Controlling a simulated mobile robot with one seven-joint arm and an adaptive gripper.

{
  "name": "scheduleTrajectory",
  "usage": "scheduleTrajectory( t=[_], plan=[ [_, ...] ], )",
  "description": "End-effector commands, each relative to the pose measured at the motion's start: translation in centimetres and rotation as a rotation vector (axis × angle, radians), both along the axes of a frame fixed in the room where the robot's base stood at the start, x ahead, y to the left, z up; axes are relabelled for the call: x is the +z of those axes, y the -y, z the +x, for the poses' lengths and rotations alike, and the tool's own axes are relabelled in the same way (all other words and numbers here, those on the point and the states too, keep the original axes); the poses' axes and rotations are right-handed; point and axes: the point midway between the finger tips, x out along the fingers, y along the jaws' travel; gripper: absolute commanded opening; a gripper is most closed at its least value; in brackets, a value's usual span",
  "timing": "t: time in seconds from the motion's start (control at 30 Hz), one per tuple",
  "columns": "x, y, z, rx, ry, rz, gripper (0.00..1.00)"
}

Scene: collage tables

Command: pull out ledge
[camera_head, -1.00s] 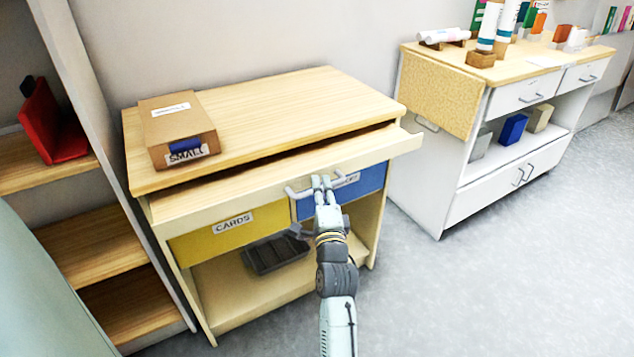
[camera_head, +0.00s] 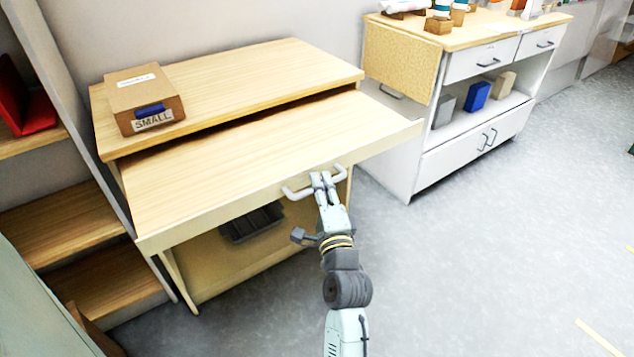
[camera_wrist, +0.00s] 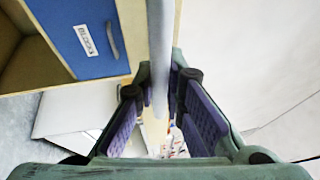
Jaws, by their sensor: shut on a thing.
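The pale wooden ledge (camera_head: 270,150) sticks out from under the top (camera_head: 245,75) of the wooden table. A light bar handle (camera_head: 300,191) is fixed to its front edge. My gripper (camera_head: 322,180) is shut on this handle near the middle of the front edge. In the wrist view the handle (camera_wrist: 160,60) runs between the purple-padded fingers of my gripper (camera_wrist: 158,115). The blue drawer front (camera_wrist: 85,40) with a white label and its own handle shows beside it in the wrist view.
A cardboard box labelled SMALL (camera_head: 145,98) sits on the tabletop at left. A dark tray (camera_head: 252,222) is on the lower shelf. A white cabinet (camera_head: 470,110) stands at right, a shelf unit (camera_head: 75,220) at left. The floor (camera_head: 480,270) in front is clear.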

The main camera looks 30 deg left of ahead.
Motion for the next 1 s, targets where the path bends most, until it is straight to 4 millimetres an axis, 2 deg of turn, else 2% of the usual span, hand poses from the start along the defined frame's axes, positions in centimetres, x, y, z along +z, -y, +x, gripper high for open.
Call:
scheduleTrajectory(
  t=[0.33,0.37,0.67,1.0],
  plan=[
    [-0.05,0.01,-0.06,0.001,-0.003,0.0,0.0],
    [-0.05,0.01,-0.06,0.001,-0.003,0.0,0.12],
    [-0.02,0.03,-0.03,0.001,-0.001,0.0,0.31],
    [0.4,0.04,-0.03,0.001,0.002,0.001,0.31]
  ],
)
